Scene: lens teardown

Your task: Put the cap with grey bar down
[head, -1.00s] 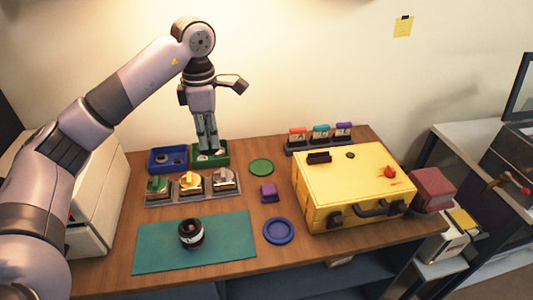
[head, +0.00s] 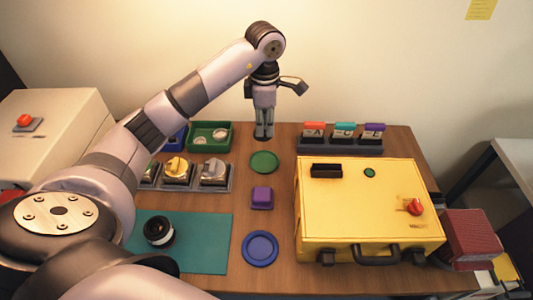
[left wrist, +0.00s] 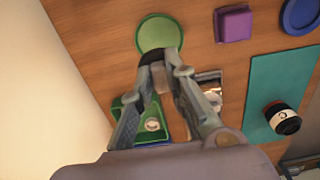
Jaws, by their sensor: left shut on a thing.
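My left gripper (head: 264,133) is shut on a small dark thing, apparently the cap with grey bar, which is mostly hidden by the fingers. In the left wrist view, the dark cap (left wrist: 152,57) shows at the fingertips, near the edge of the round green disc (left wrist: 160,33). In the head view, the gripper points down just behind the green disc (head: 264,162), to the right of the green tray (head: 228,127). I cannot tell whether the cap touches the table. My right gripper is not in view.
A black lens (head: 159,231) stands on the teal mat (head: 210,255). A purple block (head: 262,197) and a blue dish (head: 260,249) are in front of the green disc. A yellow case (head: 350,220) stands at right. A rack with lettered cards (head: 342,147) is behind it.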

